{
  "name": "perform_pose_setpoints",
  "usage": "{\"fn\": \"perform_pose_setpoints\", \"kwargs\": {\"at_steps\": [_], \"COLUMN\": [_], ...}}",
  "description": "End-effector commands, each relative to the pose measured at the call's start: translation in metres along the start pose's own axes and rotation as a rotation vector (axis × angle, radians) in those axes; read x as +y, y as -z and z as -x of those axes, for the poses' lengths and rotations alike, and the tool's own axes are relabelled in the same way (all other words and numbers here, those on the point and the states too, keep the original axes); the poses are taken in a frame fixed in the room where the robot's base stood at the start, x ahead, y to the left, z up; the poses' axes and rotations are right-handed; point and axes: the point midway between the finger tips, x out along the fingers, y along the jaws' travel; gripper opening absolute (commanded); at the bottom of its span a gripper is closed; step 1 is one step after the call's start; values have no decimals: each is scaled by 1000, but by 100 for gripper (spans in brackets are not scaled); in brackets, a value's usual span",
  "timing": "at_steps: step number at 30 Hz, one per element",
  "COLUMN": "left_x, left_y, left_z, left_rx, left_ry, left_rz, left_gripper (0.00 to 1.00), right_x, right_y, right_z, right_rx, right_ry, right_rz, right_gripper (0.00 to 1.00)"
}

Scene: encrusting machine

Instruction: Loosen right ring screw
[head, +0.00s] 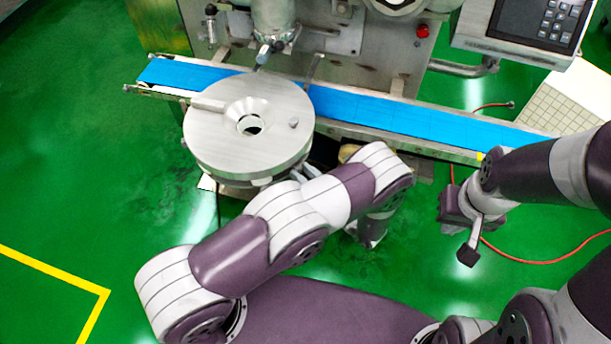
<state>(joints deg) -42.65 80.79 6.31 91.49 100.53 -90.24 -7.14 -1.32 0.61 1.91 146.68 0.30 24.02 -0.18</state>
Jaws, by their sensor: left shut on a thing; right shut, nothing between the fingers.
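The round metal disc (215,150) of the machine stands in front of the blue belt, with a central hole and a small knob on top. My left arm reaches across the front of the disc and bends back near the belt. The right ring screw cannot be made out. My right gripper (468,255) hangs to the right, shut and empty, over the floor and clear of the machine.
The blue conveyor belt (390,112) runs behind the disc toward the right. A control panel (520,28) with keys is at the top right, near a red button (422,31). A red cable (545,262) lies on the green floor. The left floor is clear.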

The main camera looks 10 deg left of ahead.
Motion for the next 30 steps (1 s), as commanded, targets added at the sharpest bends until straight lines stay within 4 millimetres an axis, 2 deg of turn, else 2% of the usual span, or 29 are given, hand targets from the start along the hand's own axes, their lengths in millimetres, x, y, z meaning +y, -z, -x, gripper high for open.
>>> {"fn": "perform_pose_setpoints", "kwargs": {"at_steps": [1,30], "left_x": [0,-2], "left_y": [-3,-5], "left_z": [0,0], "left_rx": [0,0], "left_ry": [1,1], "left_rz": [39,962], "left_gripper": [0,0], "right_x": [0,0], "right_y": [-1,-8], "right_z": [-6,-65], "right_rx": [0,0], "right_ry": [0,0], "right_rz": [0,0], "right_gripper": [0,0]}}
